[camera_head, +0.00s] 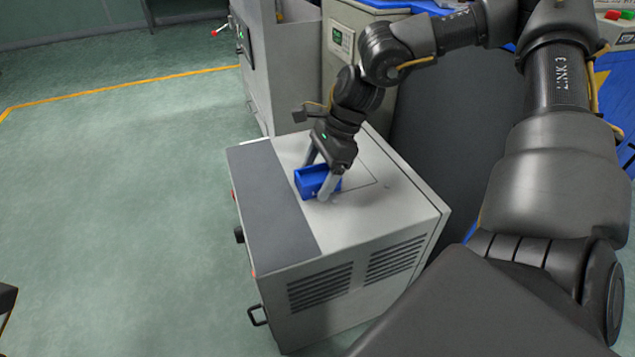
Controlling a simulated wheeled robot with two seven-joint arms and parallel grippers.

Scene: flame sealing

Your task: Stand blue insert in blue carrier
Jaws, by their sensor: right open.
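A small blue open-topped box (307,188), which looks like the blue carrier, sits on top of a grey cabinet (375,215). My right gripper (319,174) reaches down at the box. Its pale fingers are apart, one at the box's far side and one at its near right side. I cannot tell whether the fingers touch it. No separate blue insert can be made out; the gripper hides part of the box. My left gripper is not in view.
A taller grey cabinet (283,65) stands behind, with a machine bearing a small green display (342,37) beside it. The cabinet top around the box is clear. Green floor (120,190) with a yellow line lies open at left.

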